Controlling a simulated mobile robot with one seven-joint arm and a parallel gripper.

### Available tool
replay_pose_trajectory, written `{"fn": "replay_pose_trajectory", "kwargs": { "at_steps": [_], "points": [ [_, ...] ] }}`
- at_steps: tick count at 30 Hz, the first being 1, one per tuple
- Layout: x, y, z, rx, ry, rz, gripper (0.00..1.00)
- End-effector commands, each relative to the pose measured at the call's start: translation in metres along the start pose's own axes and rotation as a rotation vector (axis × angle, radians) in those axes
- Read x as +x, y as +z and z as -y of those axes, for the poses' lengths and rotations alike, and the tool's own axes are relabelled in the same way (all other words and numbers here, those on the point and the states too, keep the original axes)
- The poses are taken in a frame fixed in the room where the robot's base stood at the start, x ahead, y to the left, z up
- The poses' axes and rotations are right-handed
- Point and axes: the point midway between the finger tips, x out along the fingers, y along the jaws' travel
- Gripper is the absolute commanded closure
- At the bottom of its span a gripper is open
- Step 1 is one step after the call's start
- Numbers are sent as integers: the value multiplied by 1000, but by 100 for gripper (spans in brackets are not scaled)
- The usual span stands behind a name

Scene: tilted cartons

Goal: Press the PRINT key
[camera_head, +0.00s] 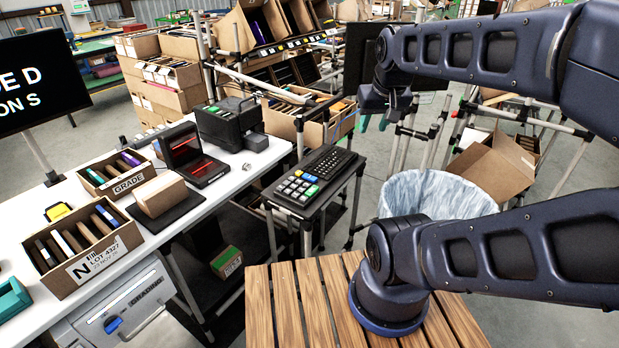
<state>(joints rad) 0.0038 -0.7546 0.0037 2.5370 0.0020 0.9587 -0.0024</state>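A black keyboard (313,178) lies on a small dark stand in the middle of the view. Its near-left end has large white, blue and green keys (298,187), and its far end has small dark keys. The key labels are too small to read, so I cannot tell which one is PRINT. My gripper (386,112) hangs in the air up and to the right of the keyboard, apart from it. The gripper is dark and small here, and its finger opening is not clear.
A white bench (222,172) left of the keyboard holds a black printer-like box (228,122), a red-lit scanner (187,152) and cartons of items, including a GRADE carton (125,184). A lined bin (435,190) and open carton (495,165) stand right.

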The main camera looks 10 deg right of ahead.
Motion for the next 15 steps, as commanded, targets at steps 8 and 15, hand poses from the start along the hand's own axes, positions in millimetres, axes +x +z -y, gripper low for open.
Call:
{"fn": "replay_pose_trajectory", "kwargs": {
  "at_steps": [8,15],
  "points": [
    [0,0,0,0,0,0,100],
    [0,0,0,0,0,0,100]
  ]
}}
